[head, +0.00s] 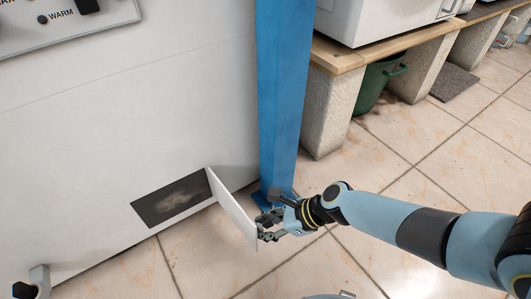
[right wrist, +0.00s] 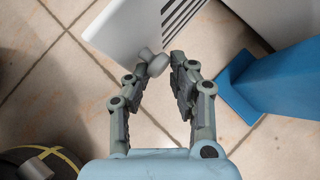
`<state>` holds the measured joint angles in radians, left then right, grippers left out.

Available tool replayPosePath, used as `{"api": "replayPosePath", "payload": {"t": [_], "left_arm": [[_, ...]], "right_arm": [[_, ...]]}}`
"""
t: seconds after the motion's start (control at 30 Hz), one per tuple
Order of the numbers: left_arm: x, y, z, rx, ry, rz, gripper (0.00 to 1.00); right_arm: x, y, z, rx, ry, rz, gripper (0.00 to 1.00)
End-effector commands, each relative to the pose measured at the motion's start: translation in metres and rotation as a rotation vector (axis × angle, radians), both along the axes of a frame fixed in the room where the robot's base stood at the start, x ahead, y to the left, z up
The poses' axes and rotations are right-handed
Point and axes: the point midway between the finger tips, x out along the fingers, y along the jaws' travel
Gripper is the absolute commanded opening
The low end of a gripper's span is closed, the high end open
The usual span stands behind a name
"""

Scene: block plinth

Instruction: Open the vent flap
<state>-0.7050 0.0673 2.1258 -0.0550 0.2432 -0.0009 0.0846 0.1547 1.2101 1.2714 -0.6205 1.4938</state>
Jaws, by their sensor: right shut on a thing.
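The white vent flap (head: 232,208) stands swung out from the white machine front (head: 120,130), beside a dark rectangular opening (head: 173,199) low on that front. It stays attached along the opening's right edge. In the right wrist view the flap (right wrist: 120,30) carries a small grey round knob (right wrist: 157,66) on its face. My right gripper (head: 264,226) is at the flap's outer side, its fingers closed on the knob. In the right wrist view the fingertips (right wrist: 162,63) lie on either side of it.
A blue post (head: 281,100) stands on the floor just right of the flap, close to my right gripper. A bench (head: 340,60) on stone legs and a green bin (head: 372,88) are at the back right. The tiled floor (head: 310,265) in front is largely clear.

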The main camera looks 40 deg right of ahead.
Motion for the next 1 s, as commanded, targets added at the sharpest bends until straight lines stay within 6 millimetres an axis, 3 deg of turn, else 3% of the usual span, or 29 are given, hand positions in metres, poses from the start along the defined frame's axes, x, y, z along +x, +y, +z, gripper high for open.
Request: {"api": "replayPosePath", "payload": {"t": [0.03,0.33,0.37,0.57,1.0], "left_arm": [[0.0007,0.0000,0.0019,0.001,-0.004,-0.001,0.40],[0.0010,-0.0001,0.0024,0.001,-0.005,-0.001,0.40],[0.0010,-0.0001,0.0024,0.001,-0.005,-0.001,0.40],[0.0011,0.0000,0.0026,0.001,-0.005,-0.001,0.40],[0.0010,0.0000,0.0007,-0.001,-0.003,0.001,0.40]], "right_arm": [[0.0201,0.0017,0.0121,0.007,-0.037,-0.009,0.00],[0.0203,0.0025,0.0124,0.009,-0.037,-0.009,0.00],[0.0203,0.0025,0.0124,0.009,-0.037,-0.009,0.23],[0.0206,0.0027,0.0128,0.010,-0.037,-0.008,0.48],[0.0137,-0.0036,0.0163,0.005,-0.034,-0.006,0.48]]}}
